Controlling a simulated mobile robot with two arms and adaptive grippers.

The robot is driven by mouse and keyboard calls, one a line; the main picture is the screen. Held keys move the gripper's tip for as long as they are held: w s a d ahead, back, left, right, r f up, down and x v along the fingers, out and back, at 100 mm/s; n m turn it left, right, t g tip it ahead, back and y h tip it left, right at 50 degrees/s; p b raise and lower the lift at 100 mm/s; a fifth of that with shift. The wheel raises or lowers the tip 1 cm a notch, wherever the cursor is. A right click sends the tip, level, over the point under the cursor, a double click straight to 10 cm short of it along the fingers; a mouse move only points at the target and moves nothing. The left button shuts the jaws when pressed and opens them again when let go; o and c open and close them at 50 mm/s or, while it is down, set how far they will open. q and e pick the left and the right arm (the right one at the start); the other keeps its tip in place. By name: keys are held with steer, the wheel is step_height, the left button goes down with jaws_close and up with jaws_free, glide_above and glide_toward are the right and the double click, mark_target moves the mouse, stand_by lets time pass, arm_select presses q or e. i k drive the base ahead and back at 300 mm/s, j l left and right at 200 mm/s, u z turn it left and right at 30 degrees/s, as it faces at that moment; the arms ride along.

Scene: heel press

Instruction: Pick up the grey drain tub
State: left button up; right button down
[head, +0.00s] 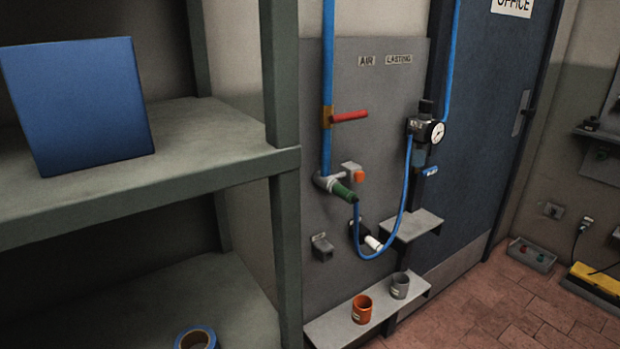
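The grey drain tub (400,286) looks like a small grey cup with a pale label. It stands upright at the right end of a low grey ledge (335,328) under the air panel. A similar orange tub (361,309) stands to its left on the same ledge, a small gap apart. Neither of my grippers shows in the head view.
A green-grey shelf rack (285,230) stands at the left, with a blue box (80,105) and blue tape roll (196,338). Above the tubs are a small bracket shelf (412,224) and a hanging blue hose (402,205). Open brick floor (475,305) lies to the right.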

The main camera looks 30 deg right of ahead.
mark_target(400, 286)
steer(key=z, duration=1.6)
steer(key=i+l, duration=1)
steer(key=i, duration=0.25)
